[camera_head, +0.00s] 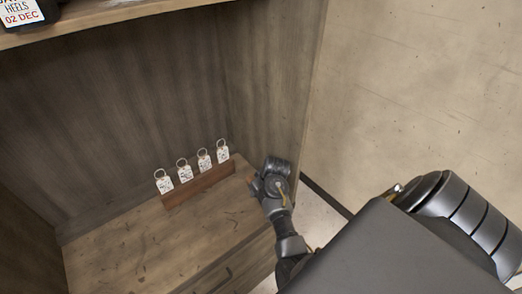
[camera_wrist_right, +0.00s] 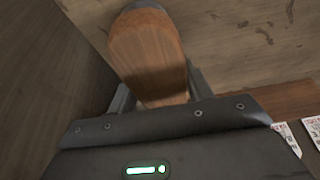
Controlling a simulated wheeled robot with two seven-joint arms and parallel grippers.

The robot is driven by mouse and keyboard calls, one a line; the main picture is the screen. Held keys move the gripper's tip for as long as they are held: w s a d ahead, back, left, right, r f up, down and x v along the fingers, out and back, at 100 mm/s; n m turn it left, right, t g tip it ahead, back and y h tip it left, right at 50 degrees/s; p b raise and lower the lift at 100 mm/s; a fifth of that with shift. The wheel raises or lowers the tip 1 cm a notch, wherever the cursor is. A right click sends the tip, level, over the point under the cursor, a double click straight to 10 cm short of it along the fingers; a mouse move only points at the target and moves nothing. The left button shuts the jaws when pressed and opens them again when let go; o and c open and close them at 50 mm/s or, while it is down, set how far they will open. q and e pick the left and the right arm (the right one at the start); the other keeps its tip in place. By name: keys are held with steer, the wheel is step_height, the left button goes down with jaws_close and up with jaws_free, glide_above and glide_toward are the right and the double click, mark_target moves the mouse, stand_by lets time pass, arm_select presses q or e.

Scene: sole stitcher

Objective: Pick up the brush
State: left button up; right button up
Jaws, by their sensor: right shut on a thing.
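The brush (camera_wrist_right: 148,55) shows in the right wrist view as a brown wooden body with a dark rounded end at the top. It sits between the two fingers of my right gripper (camera_wrist_right: 160,95), which is shut on it. In the head view my right gripper (camera_head: 268,186) is at the right end of the wooden shelf, close to the side wall. The brush is mostly hidden behind the gripper there, and I cannot make out its bristles. My left gripper is in neither view.
A low wooden rack (camera_head: 199,187) with several white ringed tags (camera_head: 204,159) stands left of my right gripper. The shelf board (camera_head: 150,250) in front is clear. The cabinet side wall (camera_head: 268,80) rises close behind the gripper. A dark labelled item (camera_head: 22,14) sits on the upper shelf.

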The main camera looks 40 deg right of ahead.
step_height(320, 180, up, 6)
steer(key=shift+d+f, duration=0.1)
steer(key=a+b, duration=0.2)
steer(key=a, duration=1.7)
steer(key=shift+w+a, duration=0.2)
steer(key=shift+a, duration=0.2)
steer(key=d+p, duration=0.1)
steer(key=d, duration=1.8)
steer(key=shift+s+p, duration=0.2)
steer(key=shift+p, duration=0.2)
steer(key=shift+d, duration=0.2)
steer(key=shift+d+f, duration=0.15)
steer(key=shift+f, duration=0.4)
